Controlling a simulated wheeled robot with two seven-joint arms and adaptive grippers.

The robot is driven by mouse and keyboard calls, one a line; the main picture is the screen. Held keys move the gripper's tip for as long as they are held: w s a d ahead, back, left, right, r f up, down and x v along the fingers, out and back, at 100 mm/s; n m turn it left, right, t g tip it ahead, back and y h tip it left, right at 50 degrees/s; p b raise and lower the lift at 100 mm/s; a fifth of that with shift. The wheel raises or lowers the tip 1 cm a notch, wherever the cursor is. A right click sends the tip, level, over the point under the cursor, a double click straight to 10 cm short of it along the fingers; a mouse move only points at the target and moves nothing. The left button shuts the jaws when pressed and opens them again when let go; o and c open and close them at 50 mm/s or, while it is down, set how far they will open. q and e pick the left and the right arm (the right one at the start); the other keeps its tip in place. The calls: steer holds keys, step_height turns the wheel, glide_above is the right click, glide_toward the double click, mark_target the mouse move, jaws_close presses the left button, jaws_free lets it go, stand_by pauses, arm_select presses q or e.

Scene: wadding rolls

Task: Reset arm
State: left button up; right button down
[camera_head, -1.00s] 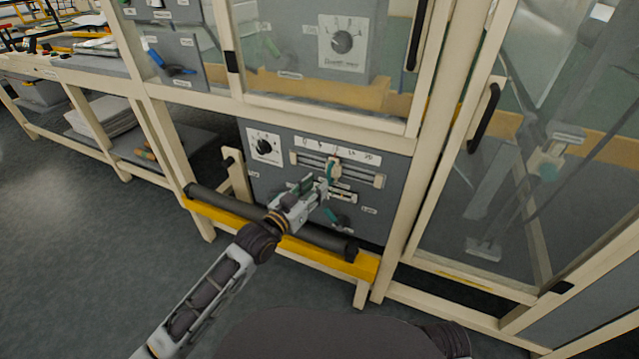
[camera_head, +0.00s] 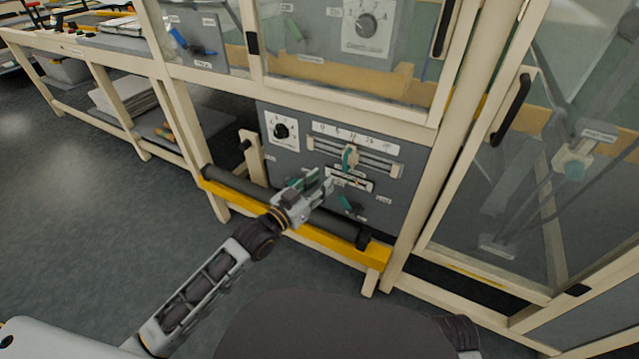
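My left gripper (camera_head: 318,183) is in front of the grey control panel (camera_head: 285,165), just above the dark roller. Its arm comes up from the lower left. The fingers are small in the picture, and I cannot tell whether they are open or shut; I see nothing clearly held. The panel carries a slider with a teal-and-beige handle (camera_head: 350,158), a dial (camera_head: 282,131) and a lower teal lever (camera_head: 346,204). A small gap seems to show between the fingertips and the slider handle. My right gripper is not in view.
A dark roller (camera_head: 232,186) lies along a yellow beam (camera_head: 330,241) below the panel. A beige-framed machine with clear doors and a black door handle (camera_head: 511,109) stands at right. A workbench with shelves (camera_head: 105,53) is at left. The grey floor (camera_head: 90,220) at lower left is clear.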

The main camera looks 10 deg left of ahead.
arm_select(q)
steer(key=shift+f, duration=0.1)
